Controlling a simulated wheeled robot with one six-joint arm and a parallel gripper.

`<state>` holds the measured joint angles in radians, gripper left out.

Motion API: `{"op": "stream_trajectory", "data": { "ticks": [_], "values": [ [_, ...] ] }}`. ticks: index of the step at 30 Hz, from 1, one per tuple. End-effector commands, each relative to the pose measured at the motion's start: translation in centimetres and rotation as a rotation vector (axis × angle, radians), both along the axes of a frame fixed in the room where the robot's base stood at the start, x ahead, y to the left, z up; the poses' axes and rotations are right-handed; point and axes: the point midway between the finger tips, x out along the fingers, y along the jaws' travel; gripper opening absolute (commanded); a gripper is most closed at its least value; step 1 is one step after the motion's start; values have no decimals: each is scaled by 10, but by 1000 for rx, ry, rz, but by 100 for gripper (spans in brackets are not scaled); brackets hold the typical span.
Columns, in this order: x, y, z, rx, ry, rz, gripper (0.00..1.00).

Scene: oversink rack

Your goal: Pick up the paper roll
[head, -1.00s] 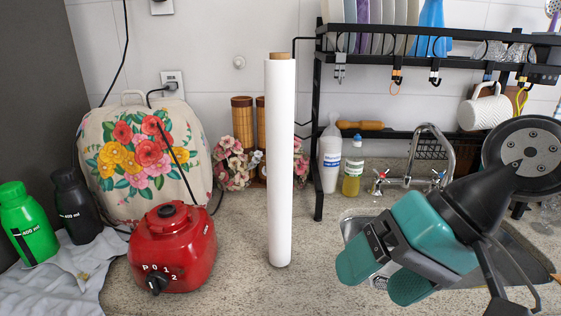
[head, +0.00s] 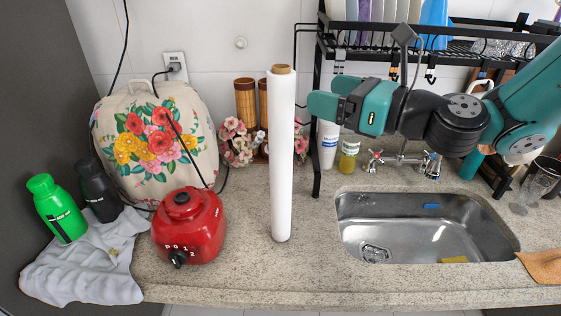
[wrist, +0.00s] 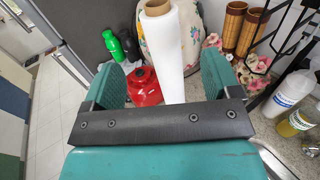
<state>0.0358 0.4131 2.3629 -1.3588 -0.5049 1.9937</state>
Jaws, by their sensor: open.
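The white paper roll (head: 281,160) stands upright on the granite counter, its brown cardboard core showing at the top. My gripper (head: 322,96) is to its right in the head view, level with the upper part of the roll and pointing left. The jaws are open and empty. In the wrist view the paper roll (wrist: 170,45) shows ahead, between the two teal fingers of my gripper (wrist: 165,78). The roll's lower part is hidden there behind the gripper body.
A red blender base (head: 188,228) stands left of the roll, near a floral cover (head: 150,150). Bamboo cylinders (head: 245,105) and flowers stand behind. A black rack (head: 316,150), bottles (head: 328,145) and the sink (head: 420,225) are on the right. The counter front is clear.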

Motion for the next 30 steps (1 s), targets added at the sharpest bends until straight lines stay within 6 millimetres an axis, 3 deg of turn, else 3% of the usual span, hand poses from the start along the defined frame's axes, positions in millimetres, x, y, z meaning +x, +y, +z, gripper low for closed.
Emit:
{"op": "stream_trajectory", "data": {
  "ticks": [4,13,21,30],
  "values": [
    [16,27,4,-1,-1,5,83],
    [31,48,3,-3,-1,3,83],
    [53,79,4,-2,-1,2,83],
    [57,83,1,-2,-2,1,83]
  ]
}}
